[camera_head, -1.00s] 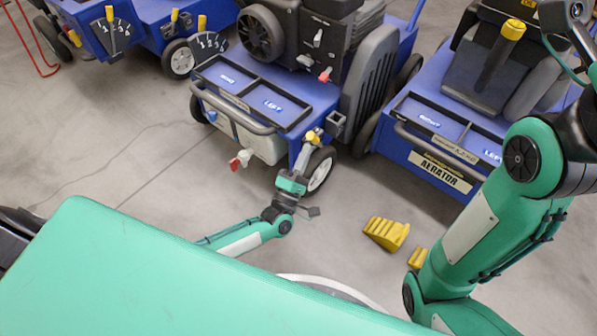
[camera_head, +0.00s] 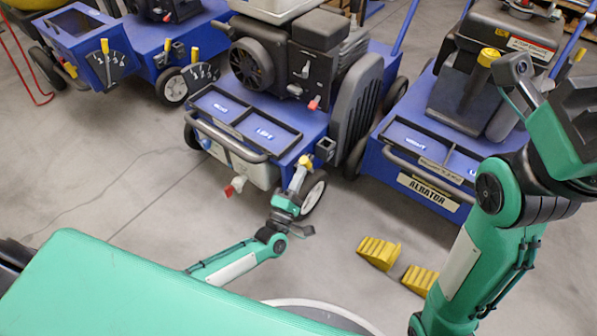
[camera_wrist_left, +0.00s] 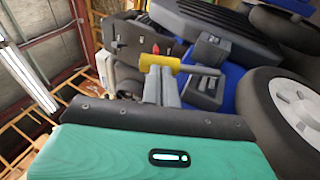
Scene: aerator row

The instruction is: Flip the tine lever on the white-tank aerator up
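The white-tank aerator (camera_head: 272,150) is the blue machine in the middle of the head view, its white tank (camera_head: 275,8) cut off by the top edge. The tine lever with a yellow grip (camera_head: 305,161) is at its right front corner, above the front wheel. My left gripper (camera_head: 299,178) reaches it from below. In the left wrist view two grey fingers (camera_wrist_left: 161,84) lie close side by side, tips at the yellow grip (camera_wrist_left: 160,63). They look shut below the grip, not around it; contact is unclear.
Another blue aerator (camera_head: 425,170) stands to the right, more blue machines (camera_head: 88,45) at the back left. Yellow wedges (camera_head: 379,252) lie on the floor right of my left arm. A red knob (camera_head: 235,185) projects from the machine's front. A black-tyred wheel (camera_wrist_left: 290,115) is close in the wrist view.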

